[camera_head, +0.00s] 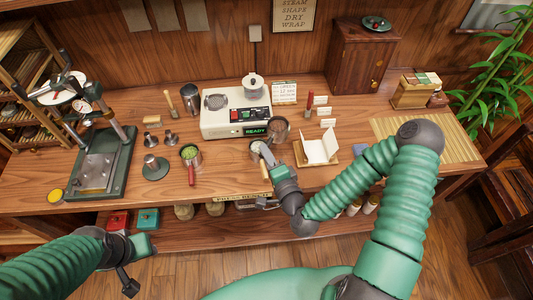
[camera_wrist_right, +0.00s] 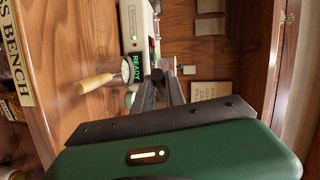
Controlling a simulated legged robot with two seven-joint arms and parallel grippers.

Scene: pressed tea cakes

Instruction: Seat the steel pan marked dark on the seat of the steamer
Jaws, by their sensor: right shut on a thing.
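The steamer (camera_head: 235,122) is a white box at the back middle of the bench, with a lit READY display; its side and display also show in the wrist view (camera_wrist_right: 138,50). A steel pan with brown contents (camera_head: 280,127) is right of the steamer front. My right gripper (camera_head: 268,153) is shut, apparently on this pan's dark handle; the mark is unreadable. The fingertips (camera_wrist_right: 159,80) hide the grip. My left gripper (camera_head: 129,280) is off the bench's front; its jaws are unclear.
A pale pan (camera_head: 256,147) with a wooden handle is close beside my right gripper. A pan with green contents (camera_head: 190,154) stands left. A press (camera_head: 98,165) fills the bench's left end. An open white wrapper (camera_head: 317,147) lies to the right, near small cards.

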